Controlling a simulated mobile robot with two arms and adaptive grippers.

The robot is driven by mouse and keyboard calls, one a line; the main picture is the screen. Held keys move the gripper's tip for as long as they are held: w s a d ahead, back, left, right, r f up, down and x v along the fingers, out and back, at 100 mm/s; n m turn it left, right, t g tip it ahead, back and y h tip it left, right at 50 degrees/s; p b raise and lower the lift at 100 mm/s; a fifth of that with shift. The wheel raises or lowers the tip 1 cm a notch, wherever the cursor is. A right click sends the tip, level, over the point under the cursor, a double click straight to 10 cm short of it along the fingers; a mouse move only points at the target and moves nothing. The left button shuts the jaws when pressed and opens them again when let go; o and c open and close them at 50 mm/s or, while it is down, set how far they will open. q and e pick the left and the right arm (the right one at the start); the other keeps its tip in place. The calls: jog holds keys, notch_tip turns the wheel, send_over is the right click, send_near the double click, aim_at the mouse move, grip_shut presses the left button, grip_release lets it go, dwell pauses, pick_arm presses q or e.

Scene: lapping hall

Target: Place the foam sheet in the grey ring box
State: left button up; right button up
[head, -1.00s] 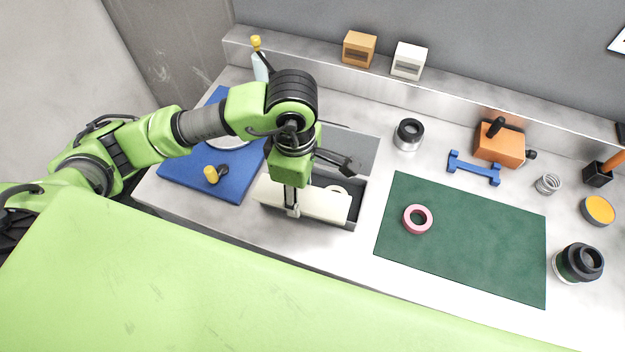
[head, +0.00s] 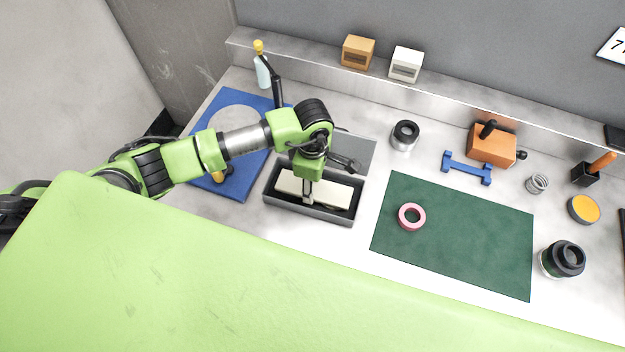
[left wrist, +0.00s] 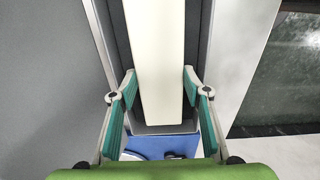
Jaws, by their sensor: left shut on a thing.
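The foam sheet (head: 333,195) is a long cream-white slab. My left gripper (head: 308,198) is shut on it near its middle, and the sheet lies within the outline of the grey ring box (head: 303,212). In the left wrist view the foam sheet (left wrist: 158,60) runs between the two teal-padded fingers (left wrist: 158,97), with dark box walls on both sides. I cannot tell whether the sheet touches the box floor. The box's grey lid (head: 357,150) stands open at the back. My right gripper is not in view.
A blue mat (head: 232,183) lies left of the box, with a spray bottle (head: 262,72) behind it. On the right, a green mat (head: 460,245) carries a pink ring (head: 411,217).

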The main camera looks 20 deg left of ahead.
pick_arm(q)
jog(key=shift+f, duration=0.1)
jog(key=shift+f, duration=0.15)
jog(key=o, duration=0.8)
jog(key=shift+r, duration=0.3)
jog(key=shift+w+r, duration=0.1)
jog(key=shift+r, duration=0.15)
notch_tip(320, 180, up, 11)
jog(key=b, duration=0.4)
jog(key=shift+r, duration=0.2)
